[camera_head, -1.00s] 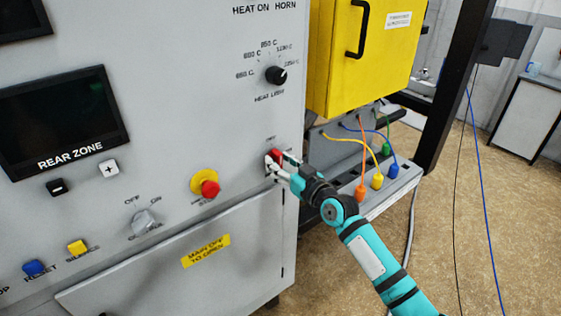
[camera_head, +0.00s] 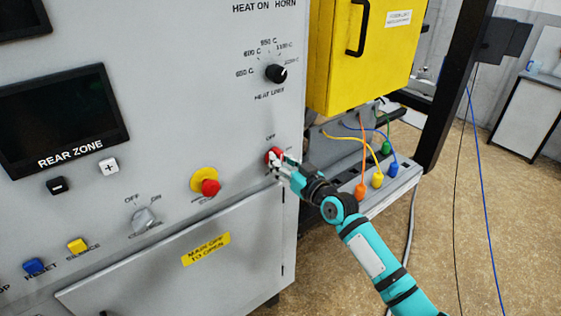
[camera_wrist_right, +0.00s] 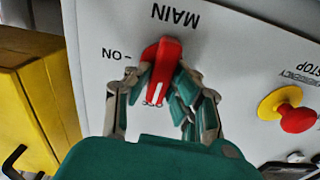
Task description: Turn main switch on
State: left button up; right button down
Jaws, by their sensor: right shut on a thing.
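The red main switch (camera_head: 272,155) sits on the grey panel below the heat limit knob, with an OFF label above it. In the right wrist view the switch handle (camera_wrist_right: 162,64) stands nearly upright in the picture, slightly tilted. Its white line is at the end away from the MAIN label, and the ON label lies to the left. My right gripper (camera_head: 280,163) is at the switch. In the wrist view its fingers (camera_wrist_right: 164,79) are shut on the handle from both sides. My left gripper is not in view.
A red emergency stop button on a yellow ring (camera_head: 209,187) juts out left of the switch. The yellow box (camera_head: 362,60) and cable plugs (camera_head: 377,181) are right of the panel. A panel door with a yellow label (camera_head: 206,250) lies below.

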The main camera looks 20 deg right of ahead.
jog(key=m, duration=0.3)
jog(key=shift+d+m, duration=0.15)
jog(key=shift+m, duration=0.25)
jog(key=m, duration=0.4)
jog(key=shift+w+d+m, duration=0.1)
jog(key=shift+m, duration=0.2)
jog(key=m+p, duration=0.1)
jog(key=m, duration=0.3)
jog(key=shift+f, duration=0.1)
jog(key=shift+d+f+m+p, duration=0.15)
jog(key=shift+m+p, duration=0.25)
jog(key=shift+m, duration=2)
jog(key=c, duration=1.2)
grip_release()
jog(key=shift+f, duration=0.1)
